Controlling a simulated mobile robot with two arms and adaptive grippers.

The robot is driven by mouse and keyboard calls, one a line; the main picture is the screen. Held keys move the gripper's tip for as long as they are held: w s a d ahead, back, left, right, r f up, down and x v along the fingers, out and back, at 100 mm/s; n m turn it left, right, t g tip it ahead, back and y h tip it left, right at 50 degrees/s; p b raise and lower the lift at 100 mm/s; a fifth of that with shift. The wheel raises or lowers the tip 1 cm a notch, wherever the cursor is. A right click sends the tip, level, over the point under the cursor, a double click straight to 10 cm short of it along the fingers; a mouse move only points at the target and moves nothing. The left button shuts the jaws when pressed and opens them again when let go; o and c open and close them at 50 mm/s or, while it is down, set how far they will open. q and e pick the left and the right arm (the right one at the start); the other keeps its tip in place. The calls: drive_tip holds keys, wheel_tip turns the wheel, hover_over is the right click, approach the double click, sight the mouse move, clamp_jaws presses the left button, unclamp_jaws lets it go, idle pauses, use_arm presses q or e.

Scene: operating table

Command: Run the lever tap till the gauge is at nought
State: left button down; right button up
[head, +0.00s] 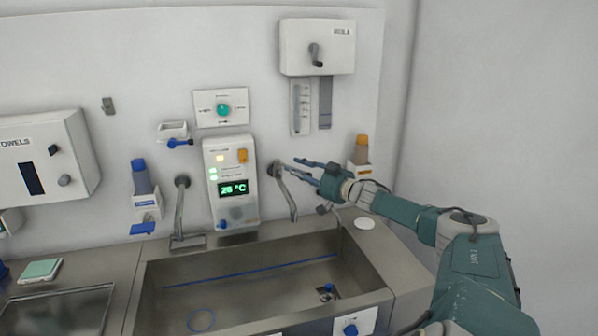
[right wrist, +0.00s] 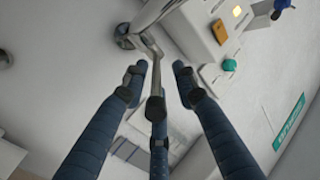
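A metal lever tap (head: 286,194) is fixed to the wall above the right part of the sink, its long arm hanging down and to the right. My right gripper (head: 301,171) is open beside it, fingers pointing left at the tap's upper end. In the right wrist view the tap's metal arm (right wrist: 146,65) lies between my spread fingers (right wrist: 160,84); I cannot tell whether they touch it. A narrow upright scale (head: 300,107), perhaps the gauge, hangs below a white wall box; its reading is too small to make out. My left gripper is out of view.
A second metal spout (head: 180,208) stands left of a white panel (head: 229,162) with a green "°C" display. The steel sink (head: 262,325) lies below. An orange-topped bottle (head: 360,148) stands close behind my right gripper. A blue-topped dispenser (head: 142,178) is further left.

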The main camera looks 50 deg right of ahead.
drive_tip(key=r, duration=0.9)
drive_tip(key=shift+s+a+r, duration=0.25)
drive_tip(key=shift+s+a, duration=0.05)
drive_tip(key=shift+w+r, duration=0.2)
drive_tip(key=shift+r, duration=0.05)
drive_tip(key=shift+d, duration=0.1)
